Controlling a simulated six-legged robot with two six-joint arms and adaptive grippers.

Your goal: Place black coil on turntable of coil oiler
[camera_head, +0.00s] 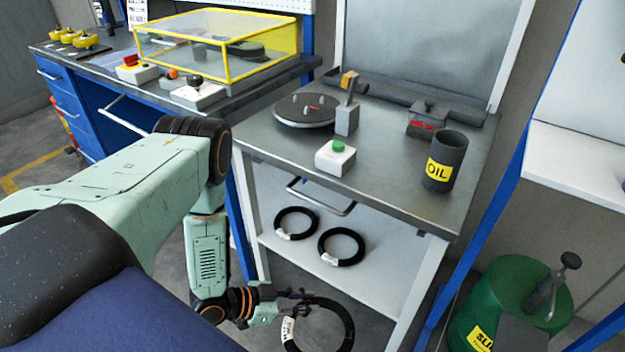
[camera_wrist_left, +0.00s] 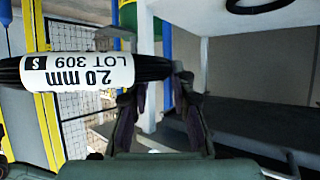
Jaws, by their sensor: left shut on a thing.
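My left gripper (camera_head: 297,298) is shut on a black coil (camera_head: 349,325) and holds it low in front of the oiler table. The coil's lower part is cut off by the frame edge. In the left wrist view the coil (camera_wrist_left: 150,68) runs between my left fingers (camera_wrist_left: 158,100), with its white "2.0 mm LOT 309" label upside down to the left. The turntable (camera_head: 305,111) is a dark round plate with short pegs on the oiler table's top, above and apart from the coil. No coil lies on it. My right gripper is not in view.
A post (camera_head: 347,117), a green-button box (camera_head: 335,157) and an oil can (camera_head: 446,161) stand near the turntable. Two more black coils (camera_head: 297,223) (camera_head: 341,247) lie on the lower shelf. A yellow-framed clear case (camera_head: 215,45) is on the left bench. A green drum (camera_head: 510,300) stands at right.

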